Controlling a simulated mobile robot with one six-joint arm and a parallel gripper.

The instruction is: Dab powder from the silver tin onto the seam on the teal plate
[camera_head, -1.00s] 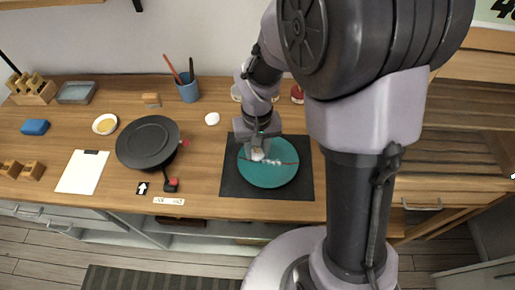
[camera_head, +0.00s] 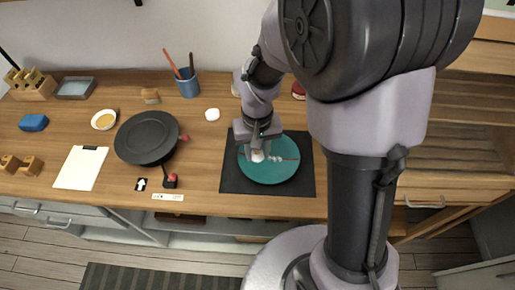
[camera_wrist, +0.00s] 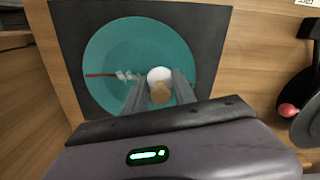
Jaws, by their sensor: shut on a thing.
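The teal plate (camera_head: 268,175) lies on a dark mat (camera_head: 240,186) at the front of the counter. A seam (camera_wrist: 98,75) crosses the plate; in the wrist view its left part is red and bare. Patchy white powder (camera_wrist: 126,75) covers the stretch towards my gripper. My gripper (camera_wrist: 157,88) is over the plate, shut on a dabber with a white round pad (camera_wrist: 158,74) and a tan handle end (camera_wrist: 160,93). The pad is at the plate along the seam's line; whether it touches is unclear. I cannot pick out the silver tin.
A black round turntable-like disc (camera_head: 147,138) stands left of the mat. A dish of yellowish powder (camera_head: 104,119), a blue cup with brushes (camera_head: 187,84), a clipboard (camera_head: 80,168) and a small white item (camera_head: 212,114) lie around. The counter's front edge is close to the mat.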

